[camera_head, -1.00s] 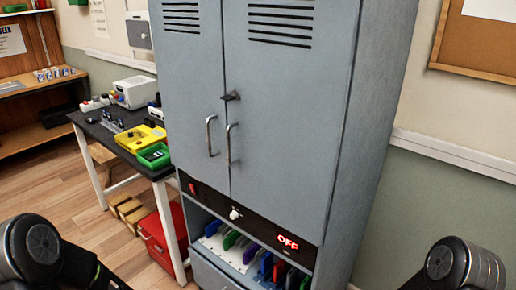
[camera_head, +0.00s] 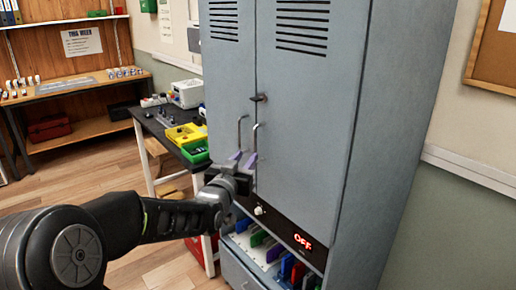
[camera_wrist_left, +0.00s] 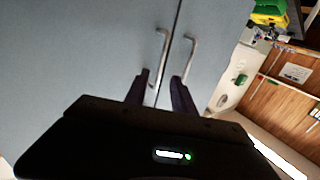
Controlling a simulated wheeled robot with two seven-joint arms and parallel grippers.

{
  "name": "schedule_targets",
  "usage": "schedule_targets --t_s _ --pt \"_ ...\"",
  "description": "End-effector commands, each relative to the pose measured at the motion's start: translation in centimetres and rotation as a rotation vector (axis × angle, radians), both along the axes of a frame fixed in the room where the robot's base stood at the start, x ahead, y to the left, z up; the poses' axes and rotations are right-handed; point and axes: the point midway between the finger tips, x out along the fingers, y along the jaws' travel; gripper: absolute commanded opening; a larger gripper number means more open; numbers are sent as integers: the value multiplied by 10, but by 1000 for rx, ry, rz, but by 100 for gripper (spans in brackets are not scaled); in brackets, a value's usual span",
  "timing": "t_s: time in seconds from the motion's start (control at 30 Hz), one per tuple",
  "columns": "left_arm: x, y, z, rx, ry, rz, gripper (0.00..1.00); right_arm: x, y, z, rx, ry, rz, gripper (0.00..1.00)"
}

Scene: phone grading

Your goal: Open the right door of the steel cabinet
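The grey steel cabinet has a right door (camera_head: 305,120) and a left door (camera_head: 228,85), both shut. The right door's bar handle (camera_head: 255,140) stands beside the left door's handle (camera_head: 240,132) at the centre seam. My left gripper (camera_head: 244,158) is at the lower ends of the handles, its purple fingers apart. In the left wrist view the open fingers (camera_wrist_left: 160,90) point at the doors. There the right door's handle (camera_wrist_left: 161,55) runs down between the fingers, and the left door's handle (camera_wrist_left: 186,58) is by the right-hand finger. Contact cannot be told. My right gripper is out of view.
A small dark latch (camera_head: 258,98) sticks out at the seam above the handles. Below the doors are a black panel reading OFF (camera_head: 303,241) and a shelf of coloured upright pieces. A dark table (camera_head: 165,128) with yellow and green bins stands left of the cabinet.

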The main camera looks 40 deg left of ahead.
Motion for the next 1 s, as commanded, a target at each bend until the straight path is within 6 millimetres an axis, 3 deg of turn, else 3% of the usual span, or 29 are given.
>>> schedule_targets --t_s 0.53,0.9,1.0 --pt "66 20 0 -2 2 0 30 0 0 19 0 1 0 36" --pt "72 22 -1 -1 1 1 30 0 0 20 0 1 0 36" --pt "72 22 -1 -2 2 1 22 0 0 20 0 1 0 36"
